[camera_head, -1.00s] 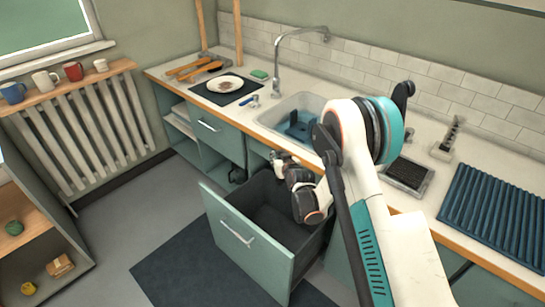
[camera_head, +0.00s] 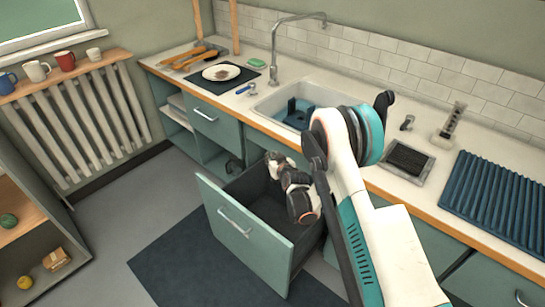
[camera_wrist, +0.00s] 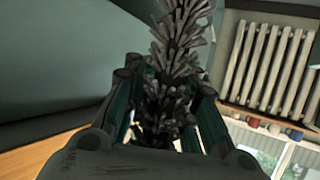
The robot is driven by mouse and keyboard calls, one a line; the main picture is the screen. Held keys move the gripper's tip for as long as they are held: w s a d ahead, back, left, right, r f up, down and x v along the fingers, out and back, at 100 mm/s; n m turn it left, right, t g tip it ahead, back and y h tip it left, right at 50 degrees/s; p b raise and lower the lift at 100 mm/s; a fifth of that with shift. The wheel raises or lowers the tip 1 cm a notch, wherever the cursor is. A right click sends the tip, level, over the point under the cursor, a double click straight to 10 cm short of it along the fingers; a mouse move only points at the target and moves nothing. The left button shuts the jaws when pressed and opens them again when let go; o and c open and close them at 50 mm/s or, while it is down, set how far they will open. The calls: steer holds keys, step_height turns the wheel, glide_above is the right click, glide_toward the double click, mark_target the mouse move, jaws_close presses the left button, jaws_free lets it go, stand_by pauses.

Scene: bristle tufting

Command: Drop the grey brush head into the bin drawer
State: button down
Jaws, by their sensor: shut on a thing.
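The grey brush head (camera_wrist: 180,45) shows in the wrist view as a stalk of stubby grey bristles. My gripper (camera_wrist: 165,105) is shut on it, with a dark finger on each side; its lower part is partly hidden between them. In the head view my gripper (camera_head: 274,162) is over the back part of the open bin drawer (camera_head: 236,226). The brush head cannot be made out clearly there. The drawer has a teal front with a pale handle and a dark inside, partly covered by my arm.
A shelf unit (camera_head: 28,225) stands at left. The floor before the drawer is clear.

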steer(key=c, duration=1.2)
jaws_free()
steer(key=shift+r, duration=0.1)
step_height(320, 180, up, 10)
